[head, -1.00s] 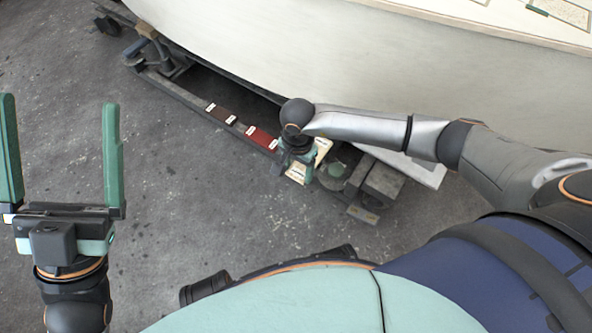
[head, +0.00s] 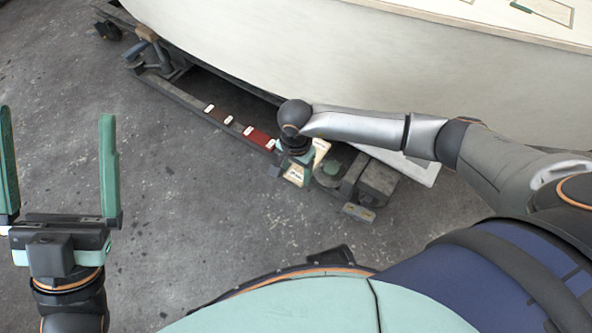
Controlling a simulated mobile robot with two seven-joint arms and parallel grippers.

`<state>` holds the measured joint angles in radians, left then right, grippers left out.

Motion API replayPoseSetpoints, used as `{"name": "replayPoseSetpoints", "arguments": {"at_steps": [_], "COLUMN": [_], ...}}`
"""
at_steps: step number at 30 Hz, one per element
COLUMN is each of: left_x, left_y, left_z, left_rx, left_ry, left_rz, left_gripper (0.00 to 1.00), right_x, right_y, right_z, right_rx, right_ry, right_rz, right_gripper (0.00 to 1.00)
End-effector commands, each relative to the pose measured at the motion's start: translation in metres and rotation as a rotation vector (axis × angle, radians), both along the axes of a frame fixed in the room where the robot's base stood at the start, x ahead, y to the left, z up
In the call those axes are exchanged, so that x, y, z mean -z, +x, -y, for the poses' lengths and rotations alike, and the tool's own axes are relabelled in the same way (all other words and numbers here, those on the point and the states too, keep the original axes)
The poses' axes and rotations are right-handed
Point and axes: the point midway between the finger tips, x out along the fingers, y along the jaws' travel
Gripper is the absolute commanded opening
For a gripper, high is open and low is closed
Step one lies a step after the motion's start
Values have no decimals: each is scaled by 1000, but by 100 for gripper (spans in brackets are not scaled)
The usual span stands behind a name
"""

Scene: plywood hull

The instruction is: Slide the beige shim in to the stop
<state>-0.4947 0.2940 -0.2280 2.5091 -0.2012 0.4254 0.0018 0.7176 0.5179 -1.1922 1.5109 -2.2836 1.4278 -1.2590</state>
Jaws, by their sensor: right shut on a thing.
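The beige shim (head: 320,147) lies at the dark beam under the hull, partly hidden by my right gripper; a beige labelled end (head: 295,174) shows in front of the gripper. My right gripper (head: 292,163) reaches down over it and is shut on it. The fingertips are mostly hidden under the wrist, so how far the shim sits in, and the stop, cannot be seen. My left gripper (head: 60,165) is open and empty at the left, with its two green fingers wide apart above the floor.
A red shim (head: 259,138) and a dark brown shim (head: 219,114) lie along the beam (head: 183,97), left of my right gripper. The pale hull (head: 265,60) stands close behind. Dark blocks (head: 377,181) stand to the right. The grey floor in front is clear.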

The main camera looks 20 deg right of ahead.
Motion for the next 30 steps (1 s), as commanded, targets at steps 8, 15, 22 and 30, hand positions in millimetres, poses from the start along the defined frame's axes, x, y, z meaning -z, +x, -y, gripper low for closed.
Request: {"name": "replayPoseSetpoints", "arguments": {"at_steps": [8, 15, 22, 30], "left_x": [19, 32, 42, 55], "left_y": [0, 1, 1, 1], "left_z": [2, 3, 5, 7], "left_rx": [18, 32, 36, 32], "left_ry": [-15, -20, -7, 5], "left_rz": [-20, -34, -32, -33], "left_gripper": [98, 98, 98, 98], "right_x": [11, 18, 24, 31], "right_y": [9, 17, 23, 31], "right_z": [1, 2, 3, 3], "right_rx": [0, 0, 0, 0], "right_ry": [0, 1, -1, 0], "right_rz": [1, 1, 1, 0], "right_gripper": [14, 14, 14, 14]}}
